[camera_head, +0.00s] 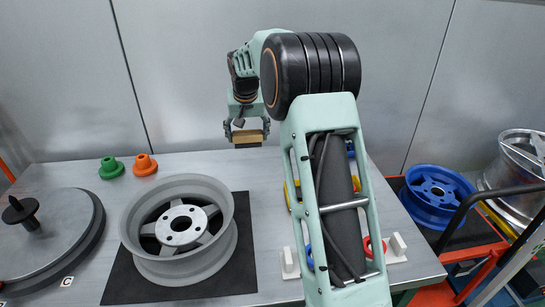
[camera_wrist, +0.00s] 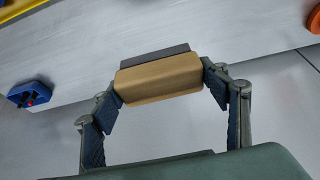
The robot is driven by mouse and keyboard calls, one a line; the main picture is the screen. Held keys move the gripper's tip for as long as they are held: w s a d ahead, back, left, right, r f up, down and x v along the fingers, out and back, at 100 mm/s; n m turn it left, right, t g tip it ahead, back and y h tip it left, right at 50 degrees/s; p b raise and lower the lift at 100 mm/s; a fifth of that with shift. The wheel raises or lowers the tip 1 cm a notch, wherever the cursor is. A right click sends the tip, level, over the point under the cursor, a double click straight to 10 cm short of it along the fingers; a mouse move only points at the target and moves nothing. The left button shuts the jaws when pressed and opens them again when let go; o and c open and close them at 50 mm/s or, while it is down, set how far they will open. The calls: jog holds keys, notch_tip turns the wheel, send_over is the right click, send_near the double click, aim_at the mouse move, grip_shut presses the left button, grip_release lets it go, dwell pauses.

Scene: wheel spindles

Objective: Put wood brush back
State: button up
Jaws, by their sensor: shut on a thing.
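The wood brush (camera_head: 246,137) is a tan wooden block with a dark strip along one side. It is held between the fingers of my gripper (camera_head: 245,130), above the back part of the grey metal table (camera_head: 200,163). In the wrist view the brush (camera_wrist: 160,78) lies level between the two fingertips of my gripper (camera_wrist: 163,84), with its dark strip (camera_wrist: 155,55) on the far side. The brush appears raised off the table. My arm hides part of the table's right side.
A grey wheel (camera_head: 224,215) lies on a black mat (camera_head: 245,235). A round turntable (camera_head: 55,245) is at left. White blocks (camera_head: 288,263) are by my arm. A blue wheel (camera_head: 438,190) sits right of the table.

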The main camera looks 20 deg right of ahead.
jog(key=w+d+f, duration=0.1)
jog(key=d+f, duration=0.1)
jog(key=d, duration=0.1)
jog(key=w+d+f, duration=0.2)
jog(key=d+f, duration=0.1)
jog(key=w+d+f, duration=0.1)
jog(key=d+f, duration=0.2)
jog(key=shift+w+d, duration=0.35)
jog(key=shift+d, duration=0.05)
jog(key=shift+d+f, duration=0.15)
jog(key=shift+f, duration=0.1)
jog(key=shift+w+d+f, duration=0.15)
jog(key=shift+f, duration=1.55)
jog(key=shift+f, duration=0.15)
jog(key=o, duration=1.1)
